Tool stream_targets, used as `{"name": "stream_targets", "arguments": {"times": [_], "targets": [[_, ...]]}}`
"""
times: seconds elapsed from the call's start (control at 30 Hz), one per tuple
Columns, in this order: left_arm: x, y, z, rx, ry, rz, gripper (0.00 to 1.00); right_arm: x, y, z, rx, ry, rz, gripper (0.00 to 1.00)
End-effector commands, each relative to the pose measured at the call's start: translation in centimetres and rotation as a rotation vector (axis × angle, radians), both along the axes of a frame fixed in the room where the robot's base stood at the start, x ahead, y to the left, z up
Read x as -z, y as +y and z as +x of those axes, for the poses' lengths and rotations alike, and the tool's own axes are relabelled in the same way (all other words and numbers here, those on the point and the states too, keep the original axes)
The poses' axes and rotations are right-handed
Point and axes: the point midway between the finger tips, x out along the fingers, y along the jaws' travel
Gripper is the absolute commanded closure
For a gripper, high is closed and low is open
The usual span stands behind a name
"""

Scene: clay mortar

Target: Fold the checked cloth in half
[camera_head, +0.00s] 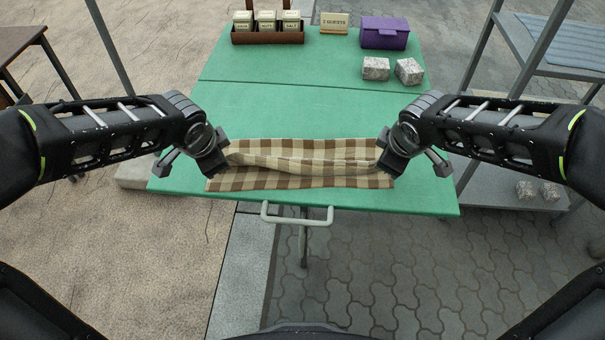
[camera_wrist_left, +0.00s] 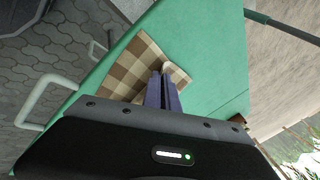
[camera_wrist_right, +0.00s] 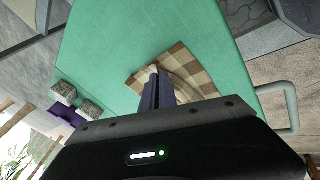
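The brown-and-cream checked cloth (camera_head: 300,183) lies near the front edge of the green table. Its middle is raised in a loose fold running left to right, with flat checked parts in front of and behind it. My left gripper (camera_head: 222,158) is at the cloth's left end, and my right gripper (camera_head: 385,160) is at its right end. In the left wrist view the fingers (camera_wrist_left: 163,75) look closed with a bit of cloth at their tips. In the right wrist view the fingers (camera_wrist_right: 156,75) look closed at the cloth's edge. The fingertips are mostly hidden in the head view.
At the back of the table (camera_head: 290,105) stand a brown rack (camera_head: 268,38) of labelled jars, a small sign (camera_head: 334,23), a purple box (camera_head: 385,33) and two grey stone cubes (camera_head: 376,68). A pale handle (camera_head: 297,219) juts from the front edge. The table's middle is clear.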

Motion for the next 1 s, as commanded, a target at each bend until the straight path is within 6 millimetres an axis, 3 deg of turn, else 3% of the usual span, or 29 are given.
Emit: {"name": "stream_targets", "arguments": {"times": [0.1,0.47,0.9,1.0], "targets": [[1.19,0.05,-0.1,-0.003,-0.03,0.0,1.0,1.21,-0.04,-0.1,0.003,-0.03,0.0,1.0],[1.28,0.07,-0.12,-0.007,-0.046,-0.003,1.0,1.31,-0.05,-0.13,0.007,-0.046,0.002,1.0],[1.29,0.02,-0.12,-0.005,-0.045,-0.003,0.62,1.31,-0.03,-0.14,0.005,-0.045,0.003,0.63],[1.22,0.02,-0.14,-0.006,-0.046,-0.002,0.6,1.26,-0.02,-0.16,0.005,-0.045,0.003,0.6]]}}
